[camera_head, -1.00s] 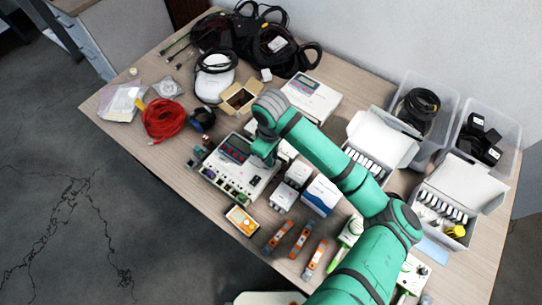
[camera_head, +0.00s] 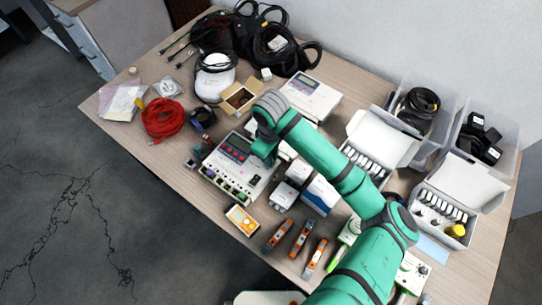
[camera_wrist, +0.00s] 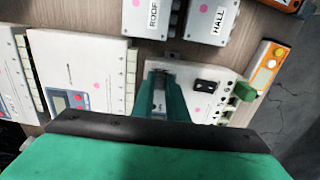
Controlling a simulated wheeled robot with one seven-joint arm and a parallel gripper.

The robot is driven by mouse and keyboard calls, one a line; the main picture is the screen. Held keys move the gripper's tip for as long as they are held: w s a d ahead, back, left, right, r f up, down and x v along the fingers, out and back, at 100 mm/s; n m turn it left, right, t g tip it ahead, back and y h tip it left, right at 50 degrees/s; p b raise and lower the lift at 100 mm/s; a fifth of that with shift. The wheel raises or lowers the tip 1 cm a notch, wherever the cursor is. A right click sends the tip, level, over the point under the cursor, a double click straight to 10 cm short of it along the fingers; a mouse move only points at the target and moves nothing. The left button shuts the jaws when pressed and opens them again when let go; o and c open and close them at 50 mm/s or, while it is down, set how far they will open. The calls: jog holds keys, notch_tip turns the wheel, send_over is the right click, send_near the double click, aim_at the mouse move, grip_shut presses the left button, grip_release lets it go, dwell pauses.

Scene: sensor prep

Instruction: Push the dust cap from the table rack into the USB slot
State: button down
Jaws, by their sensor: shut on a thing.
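My gripper (camera_wrist: 166,98) points down over the white control unit (camera_wrist: 190,78), its teal fingers shut with a narrow pale strip between them. I take this to be the dust cap, but its shape is mostly hidden by the fingers. In the head view my gripper (camera_head: 264,158) is at the right side of the same unit (camera_head: 225,175), which has a dark display and a row of green connectors. A black socket (camera_wrist: 206,86) shows beside the fingers in the wrist view. I cannot tell which opening is the USB slot. Small coloured pieces (camera_head: 199,152), perhaps the rack, stand at the unit's left edge.
White boxes marked ROOF (camera_wrist: 153,15) and HALL (camera_wrist: 212,25) stand close to the unit. An orange meter (camera_head: 242,220) and several orange-grey tools (camera_head: 300,238) lie near the front edge. A red cable coil (camera_head: 163,117) lies at left. Open bins (camera_head: 490,140) stand at right.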

jog(key=shift+f, duration=0.2)
dwell(0.6)
jog(key=c, duration=1.5)
grip_release()
jog(key=shift+r, duration=0.1)
jog(key=shift+r, duration=3.4)
